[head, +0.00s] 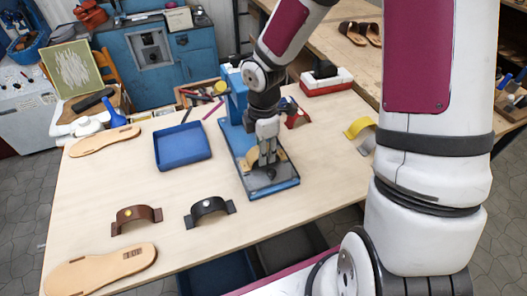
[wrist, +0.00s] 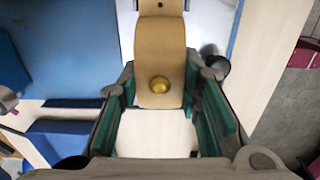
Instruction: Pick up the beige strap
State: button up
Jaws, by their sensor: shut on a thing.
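The beige strap (head: 251,161) is a curved band with a round brass stud. It is at the blue press stand (head: 284,186), over its dark shiny plate. In the wrist view the strap (wrist: 160,50) runs up the middle between my fingers, with the stud facing the camera. My gripper (head: 267,163) points down over the plate, and its teal-padded fingers (wrist: 162,98) are shut on the strap from both sides. The fingers partly hide the strap in the head view. I cannot tell whether the strap touches the plate.
A blue tray (head: 182,147) lies left of the stand. A brown strap (head: 136,219) and a black strap (head: 209,210) stand nearer the front. Yellow, grey and red straps are to the right. Sandal soles (head: 100,270) lie along the left. The table's middle front is clear.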

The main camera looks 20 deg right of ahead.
jog(key=r, duration=0.3)
jog(key=shift+s, duration=0.4)
jog(key=s+a+r+p, duration=0.1)
jog(key=s+p, duration=0.3)
jog(key=s, duration=1.1)
jog(key=shift+s+a+r+p, duration=0.15)
jog(key=shift+a+r+p, duration=0.05)
jog(key=shift+a+p, duration=0.15)
